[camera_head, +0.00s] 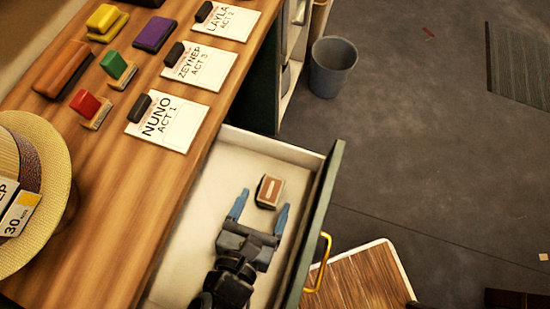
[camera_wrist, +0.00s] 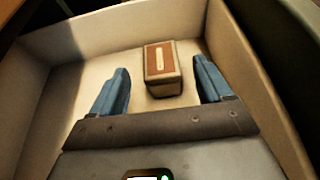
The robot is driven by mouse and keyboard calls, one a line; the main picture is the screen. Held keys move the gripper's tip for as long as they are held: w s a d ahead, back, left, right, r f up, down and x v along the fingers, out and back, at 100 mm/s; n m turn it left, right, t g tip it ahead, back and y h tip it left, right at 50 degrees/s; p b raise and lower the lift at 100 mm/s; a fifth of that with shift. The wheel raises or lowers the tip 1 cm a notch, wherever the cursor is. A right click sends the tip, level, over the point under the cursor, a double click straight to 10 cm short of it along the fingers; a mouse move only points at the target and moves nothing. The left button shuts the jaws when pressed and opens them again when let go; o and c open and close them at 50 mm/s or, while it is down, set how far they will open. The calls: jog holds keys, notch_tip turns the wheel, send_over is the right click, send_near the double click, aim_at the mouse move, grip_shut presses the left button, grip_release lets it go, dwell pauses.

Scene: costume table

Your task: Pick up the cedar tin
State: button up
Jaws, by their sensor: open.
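In the wrist view the tin (camera_wrist: 162,68) sits on the drawer floor, ahead of and between the fingertips. My gripper (camera_head: 261,201) is inside the drawer, open and empty, with its blue fingers pointing at the tin. In the wrist view the gripper (camera_wrist: 162,76) has a finger on each side, apart from the tin.
The drawer's walls surround my gripper; its green front (camera_head: 320,220) has a yellow handle (camera_head: 318,262). The wooden tabletop (camera_head: 125,190) holds name cards (camera_head: 167,122), coloured blocks (camera_head: 118,66) and a straw hat (camera_head: 45,160). A grey bin (camera_head: 332,68) stands on the floor.

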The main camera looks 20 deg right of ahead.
aim_at(269, 193)
jog(key=x, duration=0.6)
jog(key=shift+w+d+f+p, duration=0.15)
jog(key=shift+w+d+p, duration=0.1)
jog(key=shift+p, duration=0.1)
jog(key=shift+c, duration=0.2)
jog(key=c, duration=1)
